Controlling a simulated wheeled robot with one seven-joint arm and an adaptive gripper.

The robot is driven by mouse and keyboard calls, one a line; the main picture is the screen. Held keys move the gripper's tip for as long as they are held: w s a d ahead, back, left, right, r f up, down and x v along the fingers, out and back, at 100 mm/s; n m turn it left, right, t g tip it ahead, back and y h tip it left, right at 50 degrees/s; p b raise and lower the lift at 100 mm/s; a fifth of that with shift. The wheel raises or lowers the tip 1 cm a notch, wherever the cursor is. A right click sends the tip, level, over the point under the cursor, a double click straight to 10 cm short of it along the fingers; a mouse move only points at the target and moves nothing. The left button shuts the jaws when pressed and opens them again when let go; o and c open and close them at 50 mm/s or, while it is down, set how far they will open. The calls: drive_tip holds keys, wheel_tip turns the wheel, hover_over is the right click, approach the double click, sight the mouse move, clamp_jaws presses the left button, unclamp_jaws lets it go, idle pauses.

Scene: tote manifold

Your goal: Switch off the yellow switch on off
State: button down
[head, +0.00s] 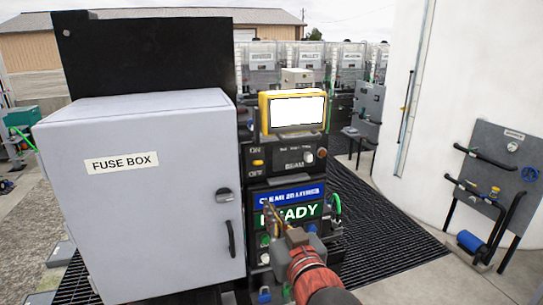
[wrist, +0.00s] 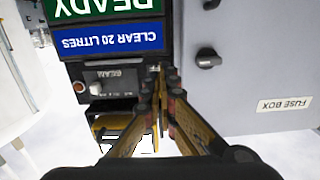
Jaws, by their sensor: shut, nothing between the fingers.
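The yellow switch (head: 258,163) is a small yellow piece on the dark control panel, between the ON label above it and the OFF label below it. My gripper (head: 269,206) shows in the head view in front of the blue and green READY sign, below the switch. In the wrist view, which is upside down, my gripper (wrist: 160,75) has its fingers together with nothing between them. Its tips overlap the panel edge beside the OFF lettering, and the switch is hidden there. I cannot tell whether the tips touch the panel.
The grey fuse box (head: 150,200) stands directly left of the panel, with a protruding latch and handle. A yellow-framed screen (head: 293,110) sits above the switch. A knob (head: 308,157) is to its right. Dark grating (head: 385,235) lies open to the right.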

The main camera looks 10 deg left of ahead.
sight(258, 163)
wheel_tip(258, 163, up, 8)
drive_tip(key=d+t+y, duration=0.1)
drive_tip(key=t, duration=0.1)
drive_tip(key=shift+t, duration=0.4)
drive_tip(key=shift+f, duration=0.1)
drive_tip(key=p+x, duration=0.2)
drive_tip(key=x, duration=0.7)
drive_tip(key=shift+w+a+p, duration=0.3)
drive_tip(key=shift+p, duration=0.05)
drive_tip(key=shift+s+f+y+b, duration=0.15)
drive_tip(key=shift+y+b, duration=0.15)
drive_tip(key=shift+b, duration=1)
